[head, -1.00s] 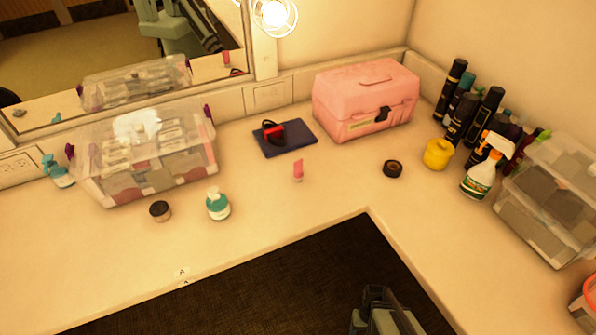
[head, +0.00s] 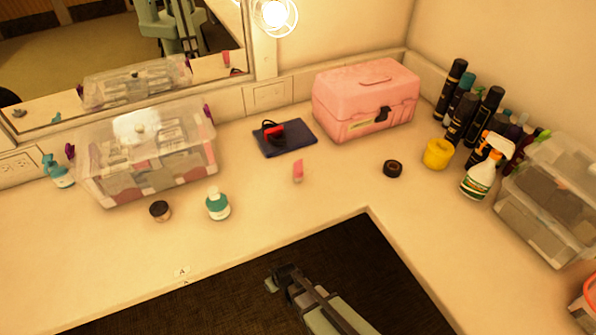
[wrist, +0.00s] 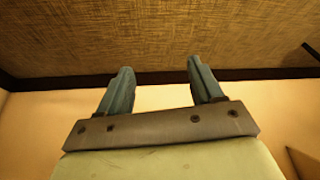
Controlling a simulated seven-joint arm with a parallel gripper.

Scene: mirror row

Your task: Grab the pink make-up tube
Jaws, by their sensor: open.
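The pink make-up tube (head: 298,171) stands upright on the counter in the head view, between the dark blue case and the counter's inner corner. My gripper (head: 278,278) is in the lower middle of the head view, over the dark floor and short of the counter's edge. It is apart from the tube, which lies farther back and slightly to the right. In the wrist view my gripper (wrist: 160,82) shows two fingers spread apart with nothing between them. The tube does not show in the wrist view.
A pink box (head: 366,100) and a dark blue case (head: 296,143) with a red-and-black item stand behind the tube. A black round item (head: 393,169) lies to its right, a teal-white bottle (head: 218,205) to its left. The counter (head: 300,210) in front of the tube is clear.

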